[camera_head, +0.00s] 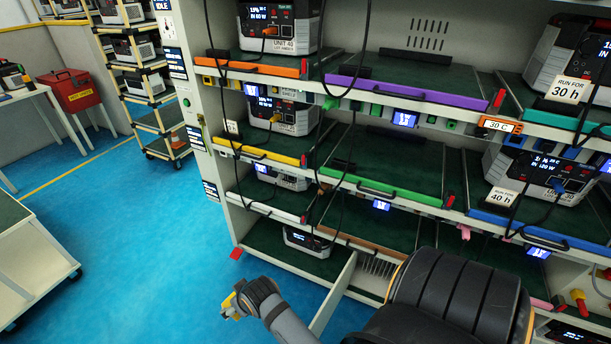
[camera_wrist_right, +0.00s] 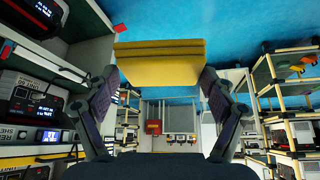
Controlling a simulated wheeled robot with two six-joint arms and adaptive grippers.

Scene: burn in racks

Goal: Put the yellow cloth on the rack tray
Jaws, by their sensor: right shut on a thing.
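The yellow cloth (camera_wrist_right: 160,62) is a flat, folded bundle between the fingers of my right gripper (camera_wrist_right: 160,78) in the right wrist view. The fingers touch it from both sides. In the head view, my right gripper (camera_head: 238,302) is low in front of the rack, over the blue floor, and only a small part of the cloth (camera_head: 228,307) shows. The rack (camera_head: 222,190) has several trays with coloured front edges. The purple-edged tray (camera_head: 408,88) and green-edged tray (camera_head: 380,190) look mostly empty. I cannot tell which tray the task means. My left gripper is not in view.
Power units, such as one marked 40 (camera_head: 278,28), stand on other trays, with black cables hanging in front. A pale panel (camera_head: 333,295) juts out near my right gripper. A white cart (camera_head: 35,250) and red box (camera_head: 70,90) are left. Blue floor (camera_head: 130,230) between is clear.

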